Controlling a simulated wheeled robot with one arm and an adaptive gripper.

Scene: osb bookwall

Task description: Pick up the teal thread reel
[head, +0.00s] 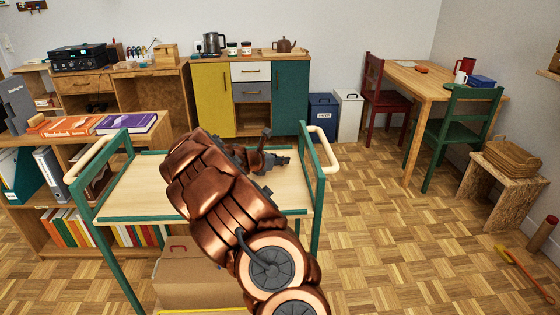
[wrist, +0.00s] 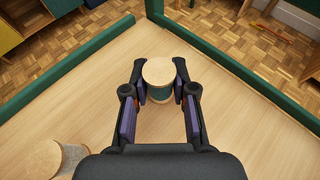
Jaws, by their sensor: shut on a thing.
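The teal thread reel (wrist: 159,72) stands between the fingers of my gripper (wrist: 161,88) in the wrist view. Its round pale wooden end faces the camera, and a dark teal band of thread shows below it. My gripper is shut on it, with a purple-lined finger on each side. In the head view my gripper (head: 273,155) is over the right part of the trolley top (head: 135,190), partly behind my copper-coloured arm, and the reel is hard to make out there. I cannot tell whether the reel touches the top.
Another reel (wrist: 57,160), with a wooden end and greyish thread, is at the lower left of the wrist view. Green rails (head: 318,180) edge the trolley. A cardboard box (head: 190,285) sits below.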

